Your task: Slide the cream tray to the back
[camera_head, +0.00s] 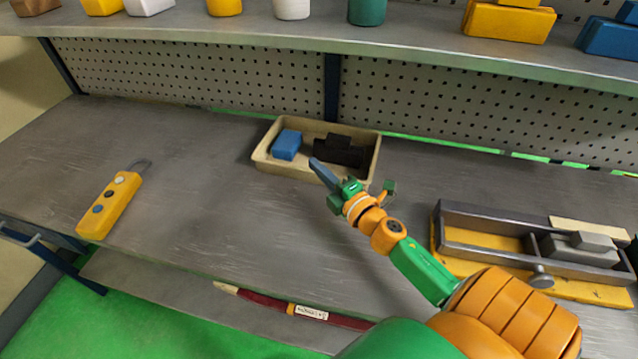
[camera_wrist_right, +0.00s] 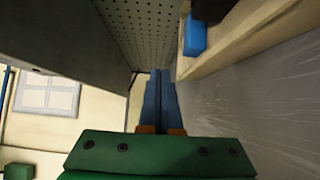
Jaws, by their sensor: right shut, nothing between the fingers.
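The cream tray (camera_head: 268,162) stands on the bench toward the back, a little short of the pegboard, with a blue block (camera_head: 286,144) and a black part (camera_head: 341,151) in it. My right gripper (camera_head: 316,166) is shut and empty, its blue fingers at the tray's front wall; I cannot tell whether they touch it. In the right wrist view the shut fingers (camera_wrist_right: 160,85) point along the tray's side (camera_wrist_right: 235,38), which is at the upper right with the blue block (camera_wrist_right: 194,36) in it. My left gripper is in neither view.
A yellow pendant (camera_head: 110,205) lies at the left of the bench (camera_head: 200,190). A grey vise-like fixture (camera_head: 480,215) on a yellow base stands at the right. A shelf (camera_head: 300,38) with several containers hangs above the back.

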